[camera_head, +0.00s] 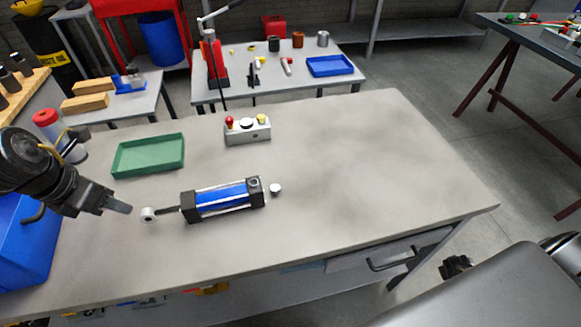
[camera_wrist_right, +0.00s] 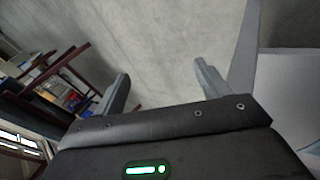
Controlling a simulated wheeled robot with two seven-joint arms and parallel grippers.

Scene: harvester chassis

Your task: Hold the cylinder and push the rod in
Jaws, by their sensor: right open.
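A blue and black cylinder (camera_head: 222,198) lies on the grey table. Its dark rod (camera_head: 167,210) sticks out of the left end and carries a round silver eye (camera_head: 148,214). A small silver end piece (camera_head: 275,188) shows at the cylinder's right end. My left gripper (camera_head: 122,207) is just left of the rod eye, apart from it; I cannot tell from this side view whether its jaws are parted. My right gripper (camera_wrist_right: 160,85) shows in the right wrist view, open and empty over the floor. Part of my right arm may show at the lower right of the head view.
A green tray (camera_head: 148,156) and a grey control box (camera_head: 247,130) with a red button stand behind the cylinder. A blue bin (camera_head: 22,245) and a red-capped bottle (camera_head: 55,130) are at the left. The table's right half (camera_head: 390,160) is clear.

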